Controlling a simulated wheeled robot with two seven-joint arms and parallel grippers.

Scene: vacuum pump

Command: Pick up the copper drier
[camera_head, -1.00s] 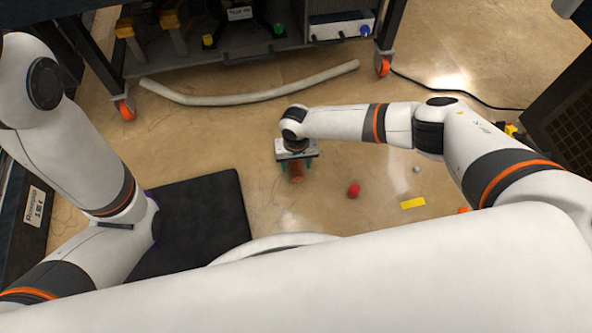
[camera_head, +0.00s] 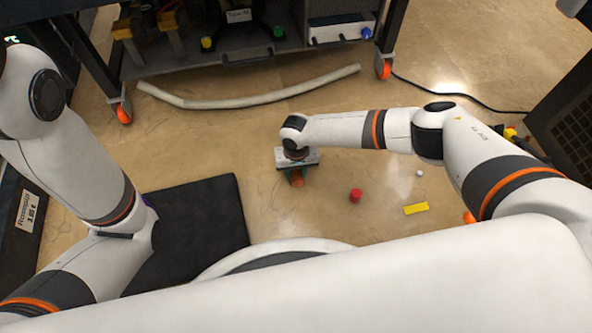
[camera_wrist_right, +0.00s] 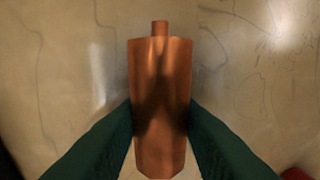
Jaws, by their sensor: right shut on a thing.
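The copper drier (camera_wrist_right: 160,85) is a copper-coloured cylinder with a narrow stub at its top end in the right wrist view. My right gripper (camera_wrist_right: 160,122) is shut on its lower half, with one green finger against each side. In the head view the copper drier (camera_head: 298,182) shows just below my right gripper (camera_head: 297,172), partly hidden by it, close to the floor. I cannot tell whether it touches the floor. My left arm comes in at the left, but its gripper is not in view.
A red object (camera_head: 356,195), a yellow strip (camera_head: 416,208) and a small white ball (camera_head: 420,173) lie on the floor at the right. A pale hose (camera_head: 250,98) lies before the wheeled cart (camera_head: 240,56). A black mat (camera_head: 195,225) is at the left.

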